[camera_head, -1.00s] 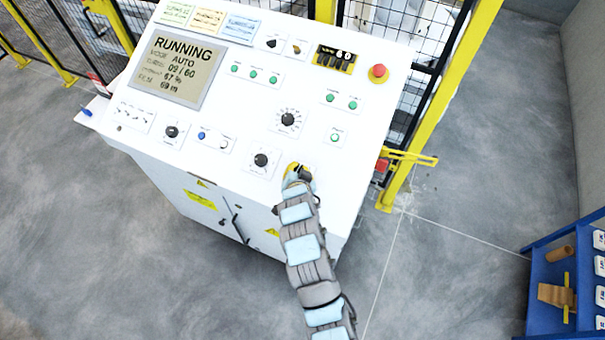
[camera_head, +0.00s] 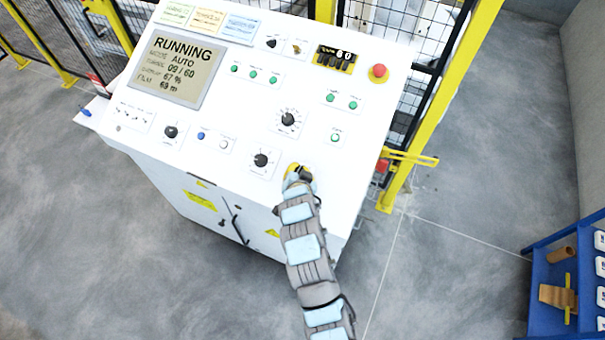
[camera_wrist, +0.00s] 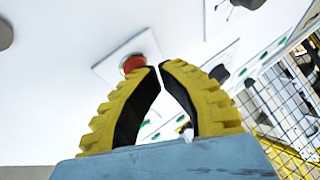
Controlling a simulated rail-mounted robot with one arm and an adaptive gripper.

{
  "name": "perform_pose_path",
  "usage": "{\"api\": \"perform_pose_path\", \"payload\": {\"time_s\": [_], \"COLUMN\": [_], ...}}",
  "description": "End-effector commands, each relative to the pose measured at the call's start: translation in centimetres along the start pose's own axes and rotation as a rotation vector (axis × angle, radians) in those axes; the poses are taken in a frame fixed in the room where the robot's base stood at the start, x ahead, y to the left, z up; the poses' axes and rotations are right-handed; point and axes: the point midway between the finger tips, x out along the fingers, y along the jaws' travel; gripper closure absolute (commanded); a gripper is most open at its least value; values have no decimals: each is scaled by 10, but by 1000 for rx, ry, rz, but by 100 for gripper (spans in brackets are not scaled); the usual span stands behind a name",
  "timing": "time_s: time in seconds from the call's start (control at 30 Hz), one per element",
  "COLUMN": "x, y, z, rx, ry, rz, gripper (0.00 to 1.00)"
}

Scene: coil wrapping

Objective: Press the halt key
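A red round key (camera_wrist: 132,64) on a square white plate shows in the wrist view, just beyond my fingertips. I cannot read a label on it. My gripper (camera_wrist: 159,66) has yellow ribbed fingers with dark inner pads; the tips are nearly together and hold nothing. In the head view my gripper (camera_head: 298,168) is over the lower right of the white control panel (camera_head: 235,105) and hides what lies under it. Whether the tips touch the key cannot be told. The panel's display (camera_head: 180,68) reads RUNNING, AUTO, 09/60.
A red mushroom button (camera_head: 379,71) on a yellow base sits at the panel's upper right. Yellow-framed mesh fencing stands behind. A blue rack (camera_head: 560,285) is at right.

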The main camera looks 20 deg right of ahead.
Motion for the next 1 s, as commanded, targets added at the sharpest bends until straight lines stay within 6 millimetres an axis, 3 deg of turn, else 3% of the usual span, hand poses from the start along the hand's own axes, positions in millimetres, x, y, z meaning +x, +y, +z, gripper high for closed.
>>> {"api": "perform_pose_path", "payload": {"time_s": [0.63, 1.0], "x": [2, -10], "y": [1, -6], "z": [1, -6], "rx": [0, 0], "ry": [-1, 2], "rz": [1, -2], "gripper": [100, 100]}}
